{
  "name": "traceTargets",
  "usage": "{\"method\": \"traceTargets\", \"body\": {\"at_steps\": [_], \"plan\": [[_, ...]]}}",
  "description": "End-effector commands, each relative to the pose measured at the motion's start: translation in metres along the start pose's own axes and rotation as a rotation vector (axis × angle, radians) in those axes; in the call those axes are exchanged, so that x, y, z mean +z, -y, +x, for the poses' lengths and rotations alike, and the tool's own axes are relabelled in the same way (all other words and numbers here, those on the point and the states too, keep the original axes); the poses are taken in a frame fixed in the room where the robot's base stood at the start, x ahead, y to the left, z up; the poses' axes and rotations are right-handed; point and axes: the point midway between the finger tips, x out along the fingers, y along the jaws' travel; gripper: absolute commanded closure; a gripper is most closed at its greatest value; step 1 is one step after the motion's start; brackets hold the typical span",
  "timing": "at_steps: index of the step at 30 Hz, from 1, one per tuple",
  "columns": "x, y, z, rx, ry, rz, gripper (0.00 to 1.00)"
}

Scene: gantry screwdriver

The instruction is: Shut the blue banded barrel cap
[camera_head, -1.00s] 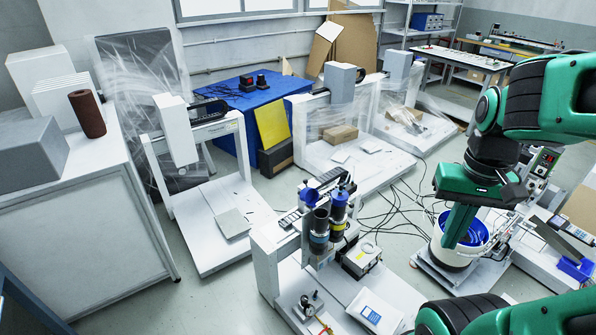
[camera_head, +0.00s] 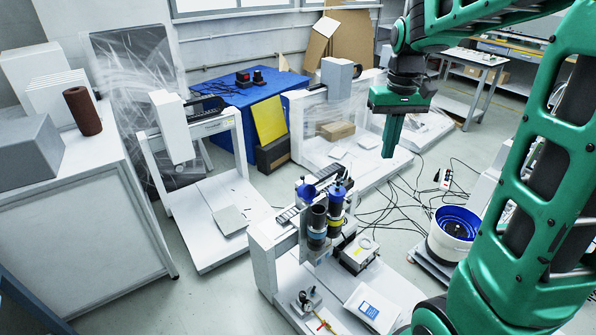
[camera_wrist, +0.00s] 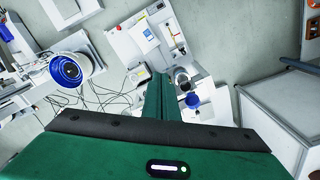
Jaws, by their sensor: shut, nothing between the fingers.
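Two upright dark barrels stand side by side on the near white gantry. The left one, the blue banded barrel (camera_head: 317,226), has a blue band low on its body. A blue cap (camera_head: 306,192) stands up open behind its top. The right barrel (camera_head: 336,222) has a yellow band and a blue upper part. In the wrist view a round blue cap (camera_wrist: 192,100) shows just right of my fingers; which barrel it belongs to is unclear. My gripper (camera_head: 389,154) is shut and empty, pointing down, well above and right of the barrels. It also shows in the wrist view (camera_wrist: 161,80).
A grey box device (camera_head: 358,254) and a white pouch with a blue label (camera_head: 372,307) sit right of the barrels. A blue-lined bowl (camera_head: 457,224) stands farther right. Other gantries (camera_head: 222,210) stand behind. Cables cross the floor. Air around my gripper looks clear.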

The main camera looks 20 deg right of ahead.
Motion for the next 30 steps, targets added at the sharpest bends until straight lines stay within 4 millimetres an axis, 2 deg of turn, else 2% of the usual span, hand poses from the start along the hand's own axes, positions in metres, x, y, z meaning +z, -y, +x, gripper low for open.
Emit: {"method": "traceTargets", "body": {"at_steps": [1,6,11,18,24,30], "plan": [[-0.022,0.009,0.003,0.003,0.004,-0.034,1.0],[-0.086,0.042,0.014,0.008,0.009,-0.146,1.0],[-0.141,0.079,0.033,0.012,0.014,-0.255,1.0],[-0.211,0.142,0.076,0.018,0.026,-0.427,1.0],[-0.247,0.192,0.114,0.02,0.035,-0.55,1.0],[-0.263,0.217,0.136,0.021,0.039,-0.616,1.0]]}}
